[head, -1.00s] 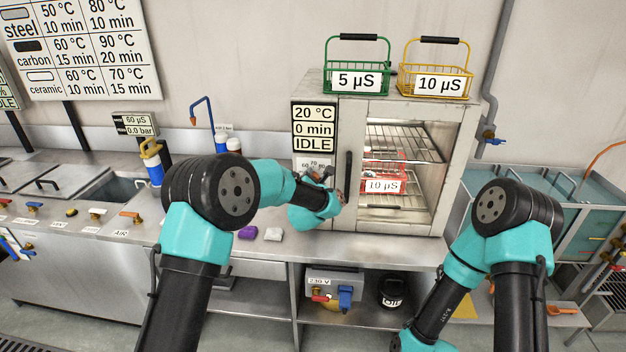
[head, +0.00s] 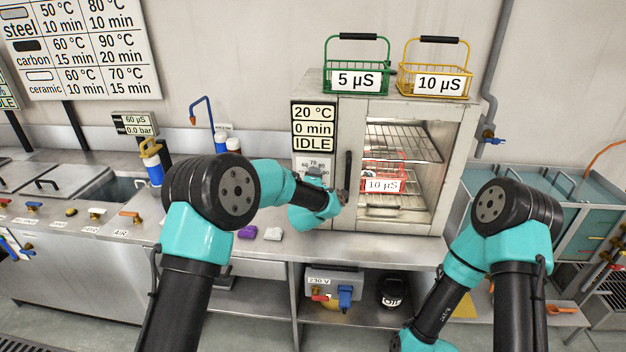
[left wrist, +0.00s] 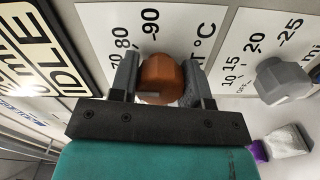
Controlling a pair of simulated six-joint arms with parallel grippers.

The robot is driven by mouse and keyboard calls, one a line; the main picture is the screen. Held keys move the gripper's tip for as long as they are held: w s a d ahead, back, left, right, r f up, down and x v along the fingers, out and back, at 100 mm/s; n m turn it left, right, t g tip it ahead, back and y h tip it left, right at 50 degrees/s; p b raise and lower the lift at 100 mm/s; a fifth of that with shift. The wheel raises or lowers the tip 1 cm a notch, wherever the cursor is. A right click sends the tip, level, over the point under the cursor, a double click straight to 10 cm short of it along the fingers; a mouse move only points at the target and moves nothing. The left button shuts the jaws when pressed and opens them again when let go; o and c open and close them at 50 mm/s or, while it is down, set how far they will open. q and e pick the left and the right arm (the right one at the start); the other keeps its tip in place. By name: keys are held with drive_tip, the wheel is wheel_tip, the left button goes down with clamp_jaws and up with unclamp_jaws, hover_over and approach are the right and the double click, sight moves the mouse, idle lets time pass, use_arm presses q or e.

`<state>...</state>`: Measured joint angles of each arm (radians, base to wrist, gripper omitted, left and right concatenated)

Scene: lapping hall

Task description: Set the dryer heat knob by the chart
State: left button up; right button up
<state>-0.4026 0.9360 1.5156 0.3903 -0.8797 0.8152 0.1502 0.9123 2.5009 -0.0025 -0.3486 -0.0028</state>
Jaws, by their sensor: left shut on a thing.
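The orange-brown heat knob (left wrist: 160,78) is between the fingers of my left gripper (left wrist: 162,82), which is shut on it. Its °C scale shows 70, 80 and 90 around it; fingers hide other marks, and I cannot tell its setting. In the head view my left gripper is at the dryer's (head: 452,190) front panel. The display (head: 313,129) reads 20 °C, 0 min, IDLE. The chart (head: 80,50) lists steel, carbon and ceramic with two temperature-and-time columns; its top is cut off. My right gripper is out of view.
A grey minute knob (left wrist: 284,82) is beside the heat knob. A red basket (head: 383,178) marked 10 µS is inside the dryer. Green (head: 357,88) and yellow (head: 437,90) baskets stand on top. A purple block (head: 247,232) and a whitish block (head: 273,234) lie on the bench.

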use_arm(q)
drive_tip(key=m, duration=0.6)
drive_tip(key=shift+f+m, duration=0.1)
drive_tip(key=shift+m, duration=0.3)
drive_tip(key=o, duration=0.9)
drive_tip(key=shift+o, duration=0.2)
drive_tip(key=shift+s, duration=0.1)
drive_tip(key=s+a, duration=0.2)
drive_tip(key=s, duration=1.5)
